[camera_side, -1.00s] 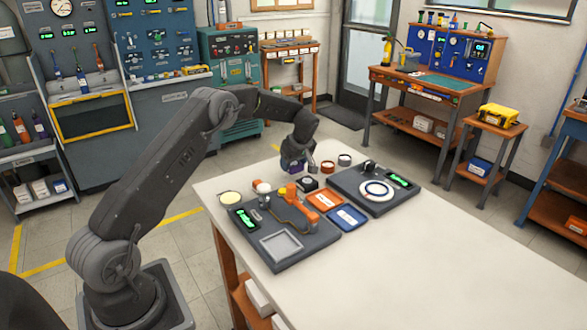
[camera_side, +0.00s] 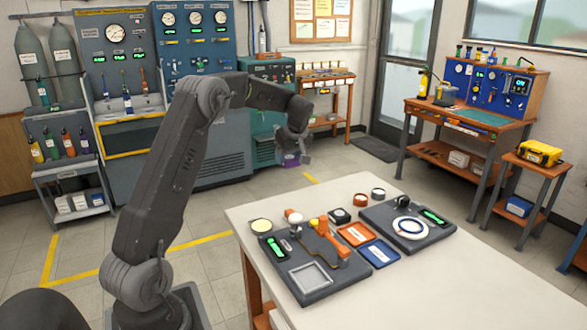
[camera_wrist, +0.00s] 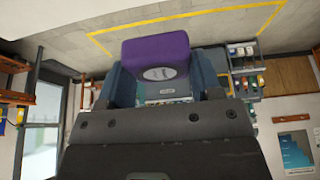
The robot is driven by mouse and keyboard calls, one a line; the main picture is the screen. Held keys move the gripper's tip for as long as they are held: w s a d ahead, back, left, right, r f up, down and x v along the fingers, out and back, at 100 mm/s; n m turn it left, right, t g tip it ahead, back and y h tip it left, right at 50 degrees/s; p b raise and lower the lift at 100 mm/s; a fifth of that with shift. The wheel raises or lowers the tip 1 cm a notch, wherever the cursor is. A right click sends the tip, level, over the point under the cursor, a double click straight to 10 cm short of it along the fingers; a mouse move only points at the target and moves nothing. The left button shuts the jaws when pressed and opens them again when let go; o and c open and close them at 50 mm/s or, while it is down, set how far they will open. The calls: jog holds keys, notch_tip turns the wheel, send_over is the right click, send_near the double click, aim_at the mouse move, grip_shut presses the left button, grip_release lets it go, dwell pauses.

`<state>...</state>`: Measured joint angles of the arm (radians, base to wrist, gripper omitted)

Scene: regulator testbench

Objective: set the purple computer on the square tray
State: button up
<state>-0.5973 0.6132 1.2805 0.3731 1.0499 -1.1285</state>
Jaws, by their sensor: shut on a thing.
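The purple computer (camera_side: 291,160) is held in my gripper (camera_side: 298,155), raised clear of the worktable. In the wrist view the purple computer (camera_wrist: 156,56), a rounded box with a grey oval mark, sits between the two fingers of my gripper (camera_wrist: 163,78), which is shut on it. The square tray (camera_side: 313,277) is a light grey, empty square frame at the front of the left dark panel. My gripper is well above and behind it in the side view.
The left dark panel (camera_side: 290,268) also bears an orange fixture (camera_side: 330,240) and a green display. Orange (camera_side: 356,234) and blue (camera_side: 379,253) mats lie beside it. A second dark panel (camera_side: 440,231) holds a white ring. The table's right part (camera_side: 480,280) is clear.

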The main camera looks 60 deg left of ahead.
jog(key=shift+s+d+r+m, duration=0.1)
jog(key=shift+d+r+m, duration=0.25)
jog(key=shift+r, duration=0.15)
jog(key=s+d+m+t+h, duration=0.1)
jog(key=s+d+m+t, duration=0.15)
jog(key=d+m, duration=0.65)
jog(key=m+g+h, duration=0.3)
jog(key=m+h, duration=0.5)
jog(key=m, duration=1.8)
send_over(313, 282)
jog(key=a, duration=0.2)
jog(key=shift+t, duration=0.25)
jog(key=f, duration=0.7)
jog(key=shift+d+f, duration=0.2)
jog(key=shift+f, duration=2.55)
jog(key=shift+f, duration=0.5)
